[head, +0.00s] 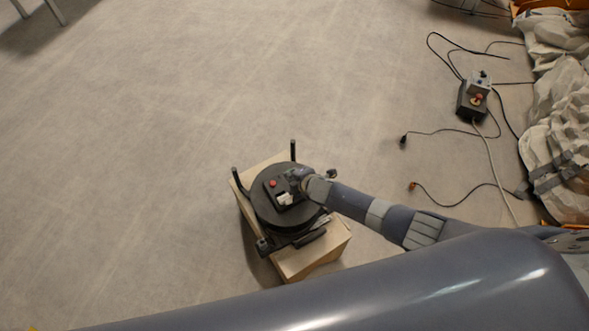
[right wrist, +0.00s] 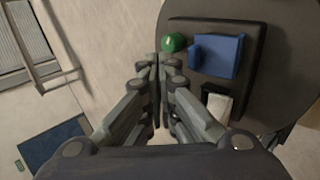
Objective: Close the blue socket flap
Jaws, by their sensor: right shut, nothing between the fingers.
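The blue socket flap (right wrist: 218,56) shows in the right wrist view on a dark panel, right of a green button (right wrist: 173,43). It seems to stand out from the panel, but I cannot tell its exact angle. A white part (right wrist: 218,106) sits below it. My right gripper (right wrist: 156,62) is shut and empty, its fingertips left of the flap and just below the green button. No clear contact with the flap shows. In the head view my right gripper (head: 295,176) is over the round black device (head: 262,213) and hides the flap. My left gripper is out of view.
The device stands on a wooden box (head: 312,262), with upright black posts (head: 293,150) at its edge. A red button (head: 273,183) is on its panel. A control box (head: 472,102) and loose cables lie at the right. The floor at left is clear.

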